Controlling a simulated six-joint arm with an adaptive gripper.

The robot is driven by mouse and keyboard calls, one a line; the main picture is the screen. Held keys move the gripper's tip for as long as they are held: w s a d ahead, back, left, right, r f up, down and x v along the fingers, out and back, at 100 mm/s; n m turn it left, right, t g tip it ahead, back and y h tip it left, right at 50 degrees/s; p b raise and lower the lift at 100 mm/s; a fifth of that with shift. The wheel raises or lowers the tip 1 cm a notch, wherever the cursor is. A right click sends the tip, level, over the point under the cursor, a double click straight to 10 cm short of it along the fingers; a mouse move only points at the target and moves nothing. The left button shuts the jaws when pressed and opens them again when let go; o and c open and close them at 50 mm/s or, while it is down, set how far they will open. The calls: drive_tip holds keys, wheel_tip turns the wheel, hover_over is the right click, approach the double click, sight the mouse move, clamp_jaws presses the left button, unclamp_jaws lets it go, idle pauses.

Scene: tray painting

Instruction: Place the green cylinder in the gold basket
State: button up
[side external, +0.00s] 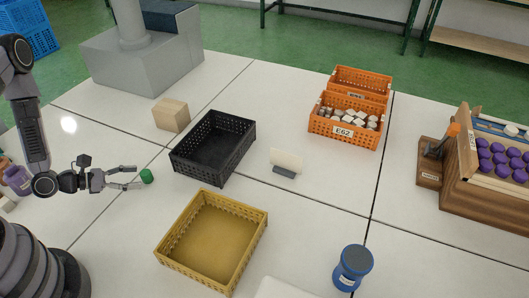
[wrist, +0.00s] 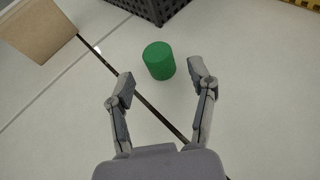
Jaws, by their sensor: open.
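The gold basket (side external: 176,268) stands empty on the table at the lower middle, right of and nearer the camera than the cylinder. A corner of it shows at the top right of the wrist view (wrist: 303,4).
A wooden block (side external: 171,115), a small card stand (side external: 285,168), a blue jar (side external: 352,268) and orange crates (side external: 341,144) stand around. The table between cylinder and gold basket is clear.

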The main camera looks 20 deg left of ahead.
drive_tip(key=v, duration=1)
drive_tip(key=shift+a+f, duration=0.1)
drive_tip(key=shift+f, duration=0.1)
drive_tip(key=d+r+m+g+h, duration=0.1)
drive_tip(key=d+r+m+g, duration=0.35)
drive_tip(key=r+m, duration=0.45)
drive_tip(key=d+r+m+g+h, duration=0.1)
drive_tip(key=d+r+m+g, duration=0.35)
drive_tip(key=r, duration=0.75)
drive_tip(key=s+r+m+t+y, duration=0.1)
drive_tip(key=s+r+m+y, duration=0.4)
drive_tip(key=r+m, duration=0.2)
drive_tip(key=s+r+m+t+y, duration=0.2)
drive_tip(key=s+r+m+y, duration=0.2)
drive_tip(key=r+m, duration=0.4)
drive_tip(key=shift+s+y, duration=0.4)
drive_tip(key=shift+o, duration=0.5)
drive_tip(key=shift+s+a+r+t, duration=0.1)
drive_tip(key=shift+s+r+t, duration=0.05)
drive_tip(key=shift+r+t, duration=0.25)
